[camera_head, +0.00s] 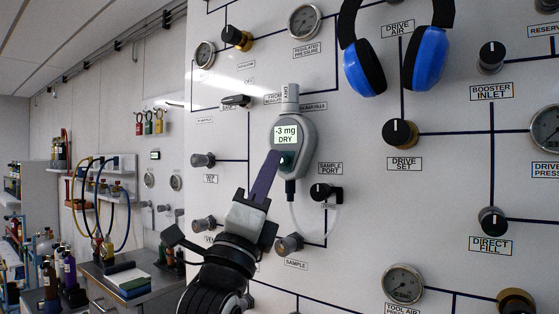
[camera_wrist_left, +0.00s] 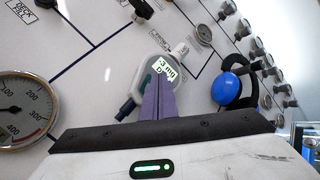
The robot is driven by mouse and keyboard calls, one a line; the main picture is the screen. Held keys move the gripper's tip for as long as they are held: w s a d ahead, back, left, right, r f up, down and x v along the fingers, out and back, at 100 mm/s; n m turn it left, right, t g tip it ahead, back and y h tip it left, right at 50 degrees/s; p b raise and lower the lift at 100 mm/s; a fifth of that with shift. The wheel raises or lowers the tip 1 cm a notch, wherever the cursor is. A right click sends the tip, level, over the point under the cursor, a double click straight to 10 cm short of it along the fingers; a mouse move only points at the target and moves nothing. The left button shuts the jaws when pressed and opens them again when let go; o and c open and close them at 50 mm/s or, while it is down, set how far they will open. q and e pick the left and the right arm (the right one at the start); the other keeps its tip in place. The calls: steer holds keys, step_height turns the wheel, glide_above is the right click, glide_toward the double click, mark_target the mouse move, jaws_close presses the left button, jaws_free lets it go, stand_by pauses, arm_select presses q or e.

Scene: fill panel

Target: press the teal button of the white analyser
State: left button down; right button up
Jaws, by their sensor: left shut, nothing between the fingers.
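The white analyser (camera_head: 303,135) hangs on the white panel, with a lit display that reads "-3 mg DRY". It also shows in the left wrist view (camera_wrist_left: 141,84). Its teal button (camera_head: 287,161) sits just below the display and is partly covered by my fingertips. My left gripper (camera_head: 276,155) is shut and empty, its purple fingers pointing up at the button area. In the left wrist view the finger tips (camera_wrist_left: 160,80) overlap the analyser's face just below the display. I cannot tell whether they touch the button. My right gripper is not in view.
A sample knob (camera_head: 289,244) is close to my left wrist. Blue ear defenders (camera_head: 428,58) hang at upper right. Gauges and knobs surround the area.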

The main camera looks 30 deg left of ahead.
arm_select(q)
steer(key=shift+s, duration=0.6)
steer(key=s+p, duration=0.1)
steer(key=s, duration=0.5)
steer(key=shift+a, duration=0.25)
